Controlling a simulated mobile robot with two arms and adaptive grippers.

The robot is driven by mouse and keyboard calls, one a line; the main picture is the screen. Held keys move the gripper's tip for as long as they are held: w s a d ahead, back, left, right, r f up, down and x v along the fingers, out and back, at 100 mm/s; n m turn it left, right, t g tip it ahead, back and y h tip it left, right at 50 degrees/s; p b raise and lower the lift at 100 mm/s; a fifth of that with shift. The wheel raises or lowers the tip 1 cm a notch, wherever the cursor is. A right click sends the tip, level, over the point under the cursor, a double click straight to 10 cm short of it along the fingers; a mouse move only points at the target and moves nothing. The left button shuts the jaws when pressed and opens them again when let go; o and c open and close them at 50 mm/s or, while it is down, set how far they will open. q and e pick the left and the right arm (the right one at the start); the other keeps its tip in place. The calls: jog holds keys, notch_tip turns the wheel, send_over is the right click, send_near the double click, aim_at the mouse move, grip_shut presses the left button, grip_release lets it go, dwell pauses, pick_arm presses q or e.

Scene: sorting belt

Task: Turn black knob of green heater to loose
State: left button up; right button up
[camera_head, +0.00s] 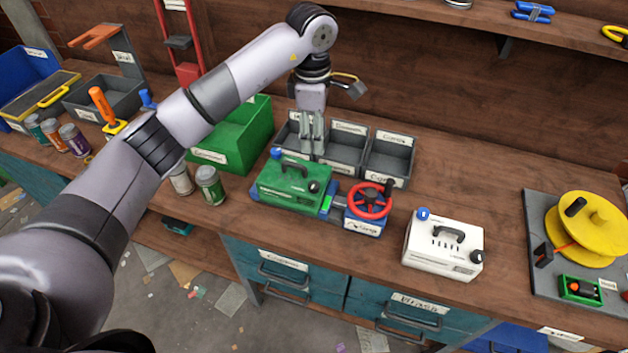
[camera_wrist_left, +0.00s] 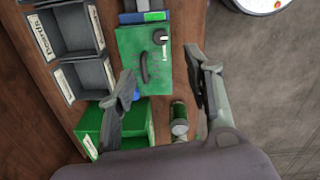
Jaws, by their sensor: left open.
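The green heater (camera_head: 283,196) stands on the workbench, with a handle on top and a blue cap at its left end. Its black knob (camera_head: 314,187) is at the right end. In the left wrist view the heater (camera_wrist_left: 133,72) lies ahead between the fingers, and the knob (camera_wrist_left: 160,37) shows a white mark. My left gripper (camera_head: 312,147) points down above and behind the heater in the head view, apart from it. It also shows in the left wrist view (camera_wrist_left: 165,75), open and empty. My right gripper is not in view.
A red handwheel (camera_head: 370,201) on a blue-and-white base stands right of the heater, then a white heater (camera_head: 442,247). Grey bins (camera_head: 344,150) stand behind, a green bin (camera_head: 237,140) and cans (camera_head: 210,186) at left. The bench in front is narrow.

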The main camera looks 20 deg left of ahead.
pick_arm(q)
jog(key=p, duration=0.5)
send_near(314, 185)
jog(key=f, duration=0.9)
jog(key=shift+w, duration=0.2)
grip_shut()
